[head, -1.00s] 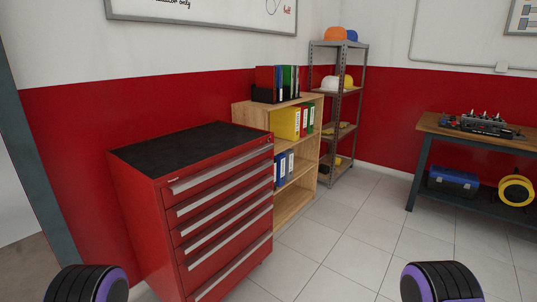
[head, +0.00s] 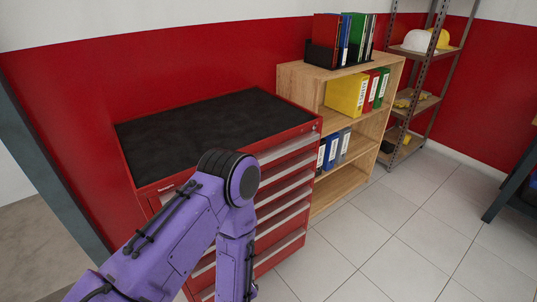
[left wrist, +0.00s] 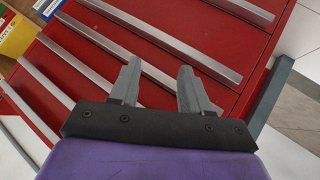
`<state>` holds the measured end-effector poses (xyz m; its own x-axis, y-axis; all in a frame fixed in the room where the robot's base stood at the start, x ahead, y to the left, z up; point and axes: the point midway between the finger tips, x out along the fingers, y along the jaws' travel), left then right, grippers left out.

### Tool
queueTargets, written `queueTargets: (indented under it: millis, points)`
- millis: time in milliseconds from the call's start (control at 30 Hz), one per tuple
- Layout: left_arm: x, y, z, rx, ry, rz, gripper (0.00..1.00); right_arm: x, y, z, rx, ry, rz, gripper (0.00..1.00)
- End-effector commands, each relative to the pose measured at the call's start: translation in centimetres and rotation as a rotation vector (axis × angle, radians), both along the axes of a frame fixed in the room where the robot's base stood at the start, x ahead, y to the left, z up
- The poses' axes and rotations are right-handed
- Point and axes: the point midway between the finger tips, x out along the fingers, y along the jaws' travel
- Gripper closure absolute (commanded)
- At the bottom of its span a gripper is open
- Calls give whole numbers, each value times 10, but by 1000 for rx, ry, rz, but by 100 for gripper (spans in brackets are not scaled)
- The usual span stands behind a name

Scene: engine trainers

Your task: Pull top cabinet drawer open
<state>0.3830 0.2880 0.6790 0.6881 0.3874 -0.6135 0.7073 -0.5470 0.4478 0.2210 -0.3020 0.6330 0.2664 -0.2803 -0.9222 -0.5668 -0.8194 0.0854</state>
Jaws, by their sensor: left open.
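The red tool cabinet (head: 220,120) has a black top and stands left of centre in the head view. Its top drawer (head: 290,148) looks closed, with a long silver handle partly hidden by my left arm. Several drawers with silver handles lie below it. My left gripper is hidden in the head view, where my purple arm bends down in front of the cabinet. In the left wrist view my left gripper (left wrist: 159,66) is open, its two grey fingers over the red drawer fronts near one silver handle (left wrist: 160,72). I cannot tell which drawer that is, or whether they touch. My right gripper is not in view.
A wooden bookshelf (head: 298,78) with several binders stands right beside the cabinet. A metal shelf (head: 430,49) with helmets is further back. A bench edge shows at the far right. The tiled floor (head: 400,240) right of the cabinet is clear.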

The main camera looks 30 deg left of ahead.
Motion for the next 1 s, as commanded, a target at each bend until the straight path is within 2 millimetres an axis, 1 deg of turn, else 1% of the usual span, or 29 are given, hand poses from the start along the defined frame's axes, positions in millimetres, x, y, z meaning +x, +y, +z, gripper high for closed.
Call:
queueTargets:
  millis: [33, 67, 100, 133, 200, 233, 300, 367, 467, 633, 800, 900, 1000]
  points:
    - [45, -3, 63, -58, -215, 108, 53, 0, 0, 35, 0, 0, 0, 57]
    - [66, -4, 90, -97, -341, 175, 53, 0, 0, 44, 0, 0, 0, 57]
    - [91, -4, 125, -153, -501, 260, 53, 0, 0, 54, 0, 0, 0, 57]
    - [105, -4, 149, -195, -612, 319, 53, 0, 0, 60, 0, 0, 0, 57]
    - [128, -3, 195, -282, -827, 434, 53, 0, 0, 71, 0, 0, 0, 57]
    - [134, -2, 209, -312, -897, 472, 53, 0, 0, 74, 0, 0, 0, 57]
    - [142, 0, 231, -362, -1010, 535, 53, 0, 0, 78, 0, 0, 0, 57]
    - [146, 4, 237, -381, -1054, 561, 53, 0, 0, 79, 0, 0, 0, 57]
    - [156, 16, 237, -383, -1064, 569, 53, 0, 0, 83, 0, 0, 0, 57]
    - [182, 46, 238, -378, -1062, 570, 53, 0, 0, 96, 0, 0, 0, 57]
    - [205, 68, 236, -377, -1058, 567, 53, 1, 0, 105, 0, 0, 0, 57]
    - [212, 75, 235, -377, -1057, 566, 53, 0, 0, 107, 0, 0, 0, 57]
    - [215, 78, 233, -377, -1056, 565, 53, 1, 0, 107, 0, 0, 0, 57]
